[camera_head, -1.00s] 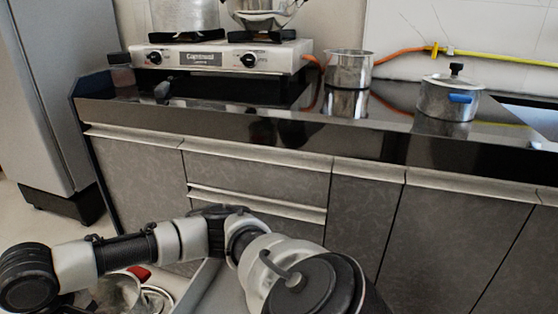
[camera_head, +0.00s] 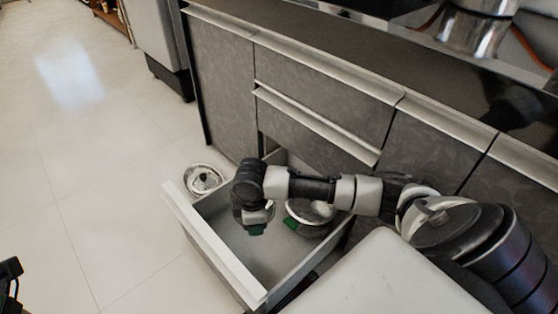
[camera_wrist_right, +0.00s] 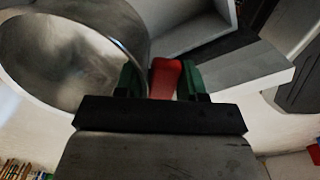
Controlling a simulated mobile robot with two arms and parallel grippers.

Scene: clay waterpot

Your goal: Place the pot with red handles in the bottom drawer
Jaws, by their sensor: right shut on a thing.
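In the right wrist view the steel pot (camera_wrist_right: 75,55) is tilted, with its open mouth at the left. My right gripper (camera_wrist_right: 161,82) is shut on its red handle (camera_wrist_right: 165,76), with a green finger on each side. In the head view the right arm reaches across from the right and my right gripper (camera_head: 272,227) points down over the open bottom drawer (camera_head: 225,245). A round steel pot (camera_head: 312,212) shows beside it, partly behind the arm and within the drawer's outline; its height above the drawer floor is unclear. The red handle is hidden there.
A round steel item (camera_head: 203,178) lies on the floor left of the drawer. The counter (camera_head: 330,55) runs above the cabinet, with a steel pot (camera_head: 475,30) at upper right. The drawer's front part looks empty. The floor at left is mostly clear.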

